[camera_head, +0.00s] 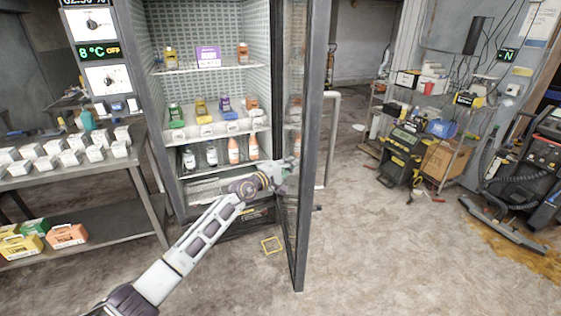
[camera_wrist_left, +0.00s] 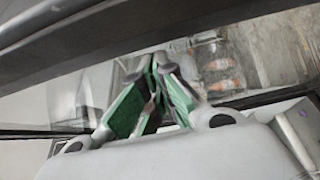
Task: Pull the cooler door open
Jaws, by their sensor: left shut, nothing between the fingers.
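The cooler (camera_head: 213,40) stands upright at the centre left in the head view, with bottles and small boxes on its shelves. Its glass door (camera_head: 302,240) with a dark frame stands wide open, swung out toward me on the right side of the opening. My left arm reaches in from the lower left, and my left gripper (camera_head: 288,165) is at the inner side of the door, close to the glass. Whether it touches the door I cannot tell. In the left wrist view its green-padded fingers (camera_wrist_left: 150,95) are together with nothing between them. My right gripper is not in view.
A metal table (camera_head: 150,195) with several white boxes stands left of the cooler. A shelf rack, a yellow-black machine (camera_head: 402,150) and a floor cleaner (camera_head: 535,165) stand at the right. The floor right of the door is clear.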

